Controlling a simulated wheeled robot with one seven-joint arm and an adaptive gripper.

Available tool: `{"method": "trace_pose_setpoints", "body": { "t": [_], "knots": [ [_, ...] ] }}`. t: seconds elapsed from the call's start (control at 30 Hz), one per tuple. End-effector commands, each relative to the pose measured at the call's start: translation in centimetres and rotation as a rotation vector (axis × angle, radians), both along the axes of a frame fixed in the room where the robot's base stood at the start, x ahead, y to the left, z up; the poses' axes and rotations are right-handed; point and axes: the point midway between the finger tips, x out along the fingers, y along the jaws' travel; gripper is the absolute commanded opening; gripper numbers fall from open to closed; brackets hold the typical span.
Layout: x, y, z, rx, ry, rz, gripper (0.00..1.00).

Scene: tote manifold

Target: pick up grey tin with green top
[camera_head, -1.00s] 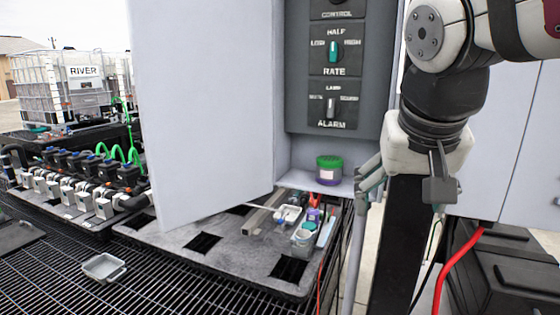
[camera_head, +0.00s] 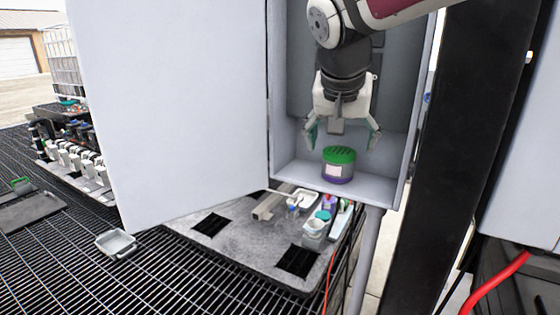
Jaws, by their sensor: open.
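The tin (camera_head: 338,170) stands upright on the floor of the open grey cabinet (camera_head: 375,190). It has a green ridged top, a grey to purple body and a pale label on its front. My gripper (camera_head: 342,140) points down inside the cabinet opening, its two fingers spread wide to the left and right. The fingertips are at about the height of the green top in the picture, and the gripper is empty. I cannot tell how far the gripper is in front of or behind the tin.
The cabinet door (camera_head: 175,110) stands open to the left. Cabinet walls bound both sides of the tin. Below, a grey pallet top (camera_head: 235,245) holds small containers and tools. A small grey tray (camera_head: 116,243) lies on the black grating. A dark post (camera_head: 440,150) stands to the right.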

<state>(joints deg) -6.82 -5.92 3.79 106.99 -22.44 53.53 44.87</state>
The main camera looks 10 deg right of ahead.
Motion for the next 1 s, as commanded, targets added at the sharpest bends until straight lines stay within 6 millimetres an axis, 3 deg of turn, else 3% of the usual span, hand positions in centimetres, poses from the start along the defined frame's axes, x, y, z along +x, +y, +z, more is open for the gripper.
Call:
{"method": "trace_pose_setpoints", "body": {
  "t": [0.1, 0.37, 0.7, 1.0],
  "knots": [
    [0.9, -0.4, -1.6, -0.001, 0.003, 0.000, 0.81],
    [1.8, -0.8, -3.2, -0.001, 0.002, 0.001, 0.81],
    [4.1, -1.3, -6.8, 0.000, 0.002, 0.000, 0.81],
    [4.3, -1.4, -7.1, 0.000, 0.000, 0.001, 0.81]
  ]
}}
